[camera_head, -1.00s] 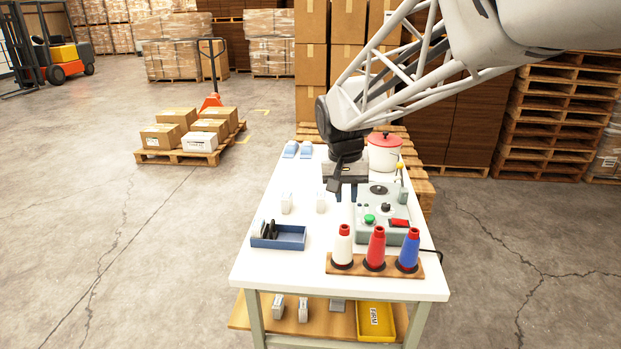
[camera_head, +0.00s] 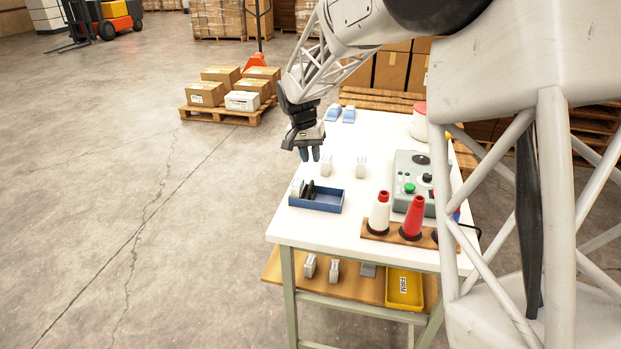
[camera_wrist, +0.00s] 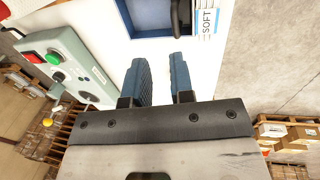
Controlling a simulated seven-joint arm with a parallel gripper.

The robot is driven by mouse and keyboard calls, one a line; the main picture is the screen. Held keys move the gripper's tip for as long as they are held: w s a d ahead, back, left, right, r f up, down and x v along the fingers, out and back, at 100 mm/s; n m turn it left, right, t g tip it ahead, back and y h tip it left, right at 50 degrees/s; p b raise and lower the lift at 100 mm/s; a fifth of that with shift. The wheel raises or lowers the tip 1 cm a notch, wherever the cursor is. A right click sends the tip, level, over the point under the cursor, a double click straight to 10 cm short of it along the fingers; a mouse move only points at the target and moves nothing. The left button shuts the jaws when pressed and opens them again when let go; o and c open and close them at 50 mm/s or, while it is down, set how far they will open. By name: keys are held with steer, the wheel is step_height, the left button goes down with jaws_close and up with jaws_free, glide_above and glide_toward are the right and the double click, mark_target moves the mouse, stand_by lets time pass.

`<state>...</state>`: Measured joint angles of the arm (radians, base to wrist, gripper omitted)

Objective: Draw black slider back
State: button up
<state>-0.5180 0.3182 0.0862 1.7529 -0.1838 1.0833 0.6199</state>
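A dark black piece (camera_head: 310,190) stands in the blue tray (camera_head: 329,209) at the table's left edge, beside a pale piece (camera_head: 297,187). In the wrist view, the black piece (camera_wrist: 181,16) shows partly at the top, with a white piece labelled SOFT (camera_wrist: 207,22) to its right. I cannot tell whether it is the black slider. The grey-green control box (camera_head: 405,165) has black knobs, a green button and a red switch. My gripper (camera_head: 309,154) hangs above the table's left edge, behind the tray. Its blue fingers (camera_wrist: 160,73) are apart, with nothing between them.
Two small pale blocks (camera_head: 343,167) stand between gripper and control box. Thread cones (camera_head: 413,218) stand on a wooden board at the front right. A red-lidded pot (camera_head: 419,122) is partly hidden at the back.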

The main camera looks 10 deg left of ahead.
mark_target(311, 183)
steer(key=shift+w+a+f, duration=0.2)
steer(key=shift+a+f, duration=0.1)
steer(key=shift+a, duration=0.25)
steer(key=shift+w+a+f, duration=0.15)
steer(key=shift+a+f, duration=0.15)
steer(key=shift+a, duration=0.2)
steer(key=shift+f, duration=0.1)
steer(key=shift+d+f, duration=0.25)
steer(key=shift+f, duration=1)
steer(key=shift+d+f, duration=0.25)
steer(key=shift+f, duration=1)
steer(key=shift+d+f, duration=0.25)
steer(key=shift+f, duration=1)
jaws_close()
